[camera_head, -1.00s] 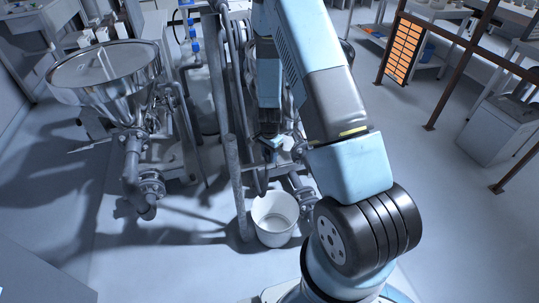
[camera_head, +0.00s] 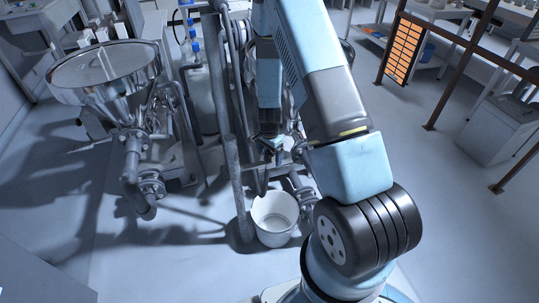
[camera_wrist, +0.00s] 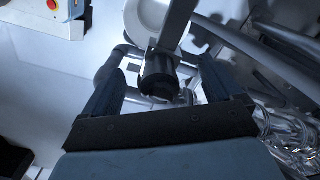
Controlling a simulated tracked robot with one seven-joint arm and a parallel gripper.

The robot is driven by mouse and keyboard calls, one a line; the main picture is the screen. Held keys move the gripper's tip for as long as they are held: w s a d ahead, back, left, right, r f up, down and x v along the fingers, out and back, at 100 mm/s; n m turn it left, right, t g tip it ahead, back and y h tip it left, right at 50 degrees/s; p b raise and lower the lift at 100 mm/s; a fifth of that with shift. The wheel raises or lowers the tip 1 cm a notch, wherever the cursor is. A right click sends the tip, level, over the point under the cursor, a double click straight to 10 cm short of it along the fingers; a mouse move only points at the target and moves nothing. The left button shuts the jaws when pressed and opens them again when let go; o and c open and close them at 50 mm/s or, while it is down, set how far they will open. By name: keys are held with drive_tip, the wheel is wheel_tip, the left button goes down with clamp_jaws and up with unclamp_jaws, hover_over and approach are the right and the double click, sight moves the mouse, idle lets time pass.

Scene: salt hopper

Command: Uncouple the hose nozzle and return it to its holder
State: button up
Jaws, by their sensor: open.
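My gripper (camera_wrist: 162,60) is open in the wrist view, with one dark finger on each side. A black cylindrical part (camera_wrist: 158,78), which may be the hose nozzle, shows between the fingers with visible gaps to both. I cannot tell whether it is coupled to anything. In the head view my gripper (camera_head: 271,147) points down among the pipes above and behind the white bucket, partly hidden by my arm. The nozzle, hose and holder cannot be made out surely there.
A white bucket (camera_head: 275,232) stands on the floor beside an upright grey pipe (camera_head: 237,190). A steel hopper (camera_head: 105,72) with piping stands at left. A brown railing (camera_head: 455,75) runs at right. A box with a red button (camera_wrist: 52,5) shows in the wrist view. Front-left floor is clear.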

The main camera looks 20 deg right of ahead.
sight(270, 152)
drive_tip(key=shift+r, duration=0.1)
idle(0.3)
drive_tip(key=shift+r, duration=2.9)
wheel_tip(270, 152, up, 14)
drive_tip(key=shift+f, duration=0.15)
